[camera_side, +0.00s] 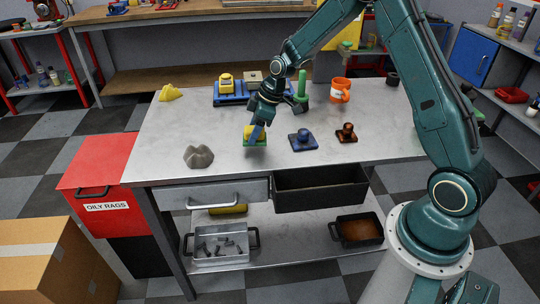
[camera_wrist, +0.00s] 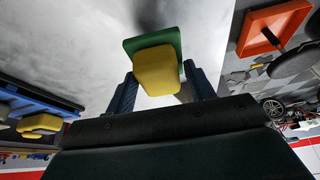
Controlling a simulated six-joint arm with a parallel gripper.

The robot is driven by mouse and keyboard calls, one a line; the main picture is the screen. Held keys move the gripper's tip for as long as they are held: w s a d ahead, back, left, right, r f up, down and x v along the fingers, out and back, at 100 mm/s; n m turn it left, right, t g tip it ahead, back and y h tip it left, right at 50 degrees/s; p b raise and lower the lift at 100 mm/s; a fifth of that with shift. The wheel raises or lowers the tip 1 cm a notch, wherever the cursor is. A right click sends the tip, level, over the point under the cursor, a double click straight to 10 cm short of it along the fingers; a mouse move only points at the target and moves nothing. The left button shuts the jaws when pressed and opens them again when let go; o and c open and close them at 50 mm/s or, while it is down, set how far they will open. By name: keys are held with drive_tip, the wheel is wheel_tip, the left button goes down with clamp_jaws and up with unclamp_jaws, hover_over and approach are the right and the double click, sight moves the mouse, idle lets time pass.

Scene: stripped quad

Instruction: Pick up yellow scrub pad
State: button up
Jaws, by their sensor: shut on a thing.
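The yellow scrub pad (camera_side: 249,131) has a yellow block on a green base. In the side view it is at the front middle of the grey table, partly covered by a blue finger of my gripper (camera_side: 257,132). In the wrist view the yellow scrub pad (camera_wrist: 157,70) sits between the two blue fingers of my gripper (camera_wrist: 163,86), which is shut on it. Its green base shows beyond the yellow block. I cannot tell whether the base touches the table.
A blue pad with a knob (camera_side: 302,140) and a brown one (camera_side: 346,132) stand to the right. A grey lump (camera_side: 198,156) lies to the left. Behind are a yellow piece (camera_side: 170,93), a blue tray (camera_side: 231,98) and an orange mug (camera_side: 340,91). The table's left front is mostly clear.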

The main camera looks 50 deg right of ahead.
wheel_tip(320, 180, up, 17)
drive_tip(key=shift+r, duration=0.2)
idle(0.6)
drive_tip(key=o, duration=0.4)
drive_tip(key=c, duration=0.3)
drive_tip(key=s+d+f+m+h, duration=0.1)
drive_tip(key=s+d+f+m, duration=0.1)
drive_tip(key=s+d, duration=0.5)
drive_tip(key=s+d+f+m+h, duration=0.1)
drive_tip(key=s+d+f+m, duration=0.1)
drive_tip(key=s+d+m, duration=0.2)
drive_tip(key=s+d+f+m+t+h, duration=0.1)
drive_tip(key=s+d+f+m, duration=0.2)
drive_tip(key=s+d, duration=0.6)
drive_tip(key=shift+s+d, duration=0.4)
drive_tip(key=shift+s, duration=0.15)
drive_tip(key=shift+c, duration=0.2)
